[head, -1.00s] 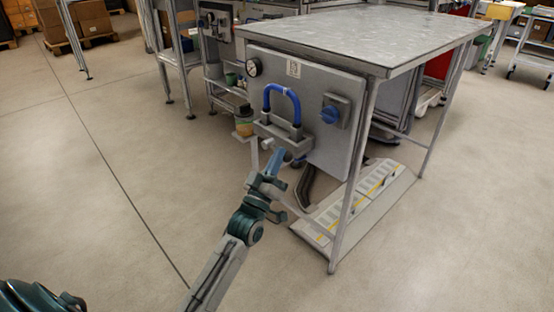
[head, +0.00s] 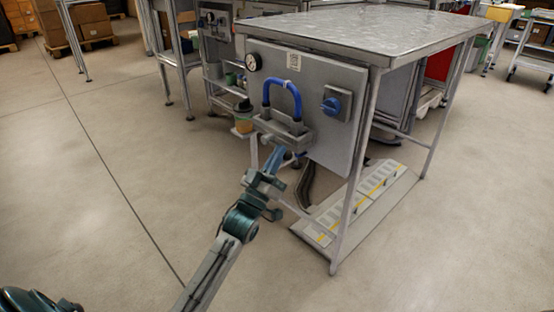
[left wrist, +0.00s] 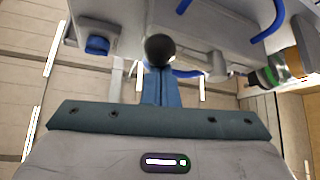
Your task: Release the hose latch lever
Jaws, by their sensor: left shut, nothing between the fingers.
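The latch lever shows in the left wrist view as a blue rod (left wrist: 186,73) with a black ball knob (left wrist: 160,48), low on the grey panel (head: 335,140). In the head view the lever is mostly hidden at the gripper. My left gripper (head: 277,153) is shut and empty, below the grey hose coupling block (head: 290,130). In the left wrist view its blue fingertips (left wrist: 160,72) are right at the knob; I cannot tell whether they touch. The blue hose (head: 283,86) loops up from the block. My right gripper is not in view.
The panel also bears a round gauge (head: 253,62) and a blue rotary knob (head: 331,105). A metal table (head: 370,30) stands above and behind it. Jars (head: 243,117) stand left of the block. A floor plate (head: 365,205) lies under the table. The floor at left is open.

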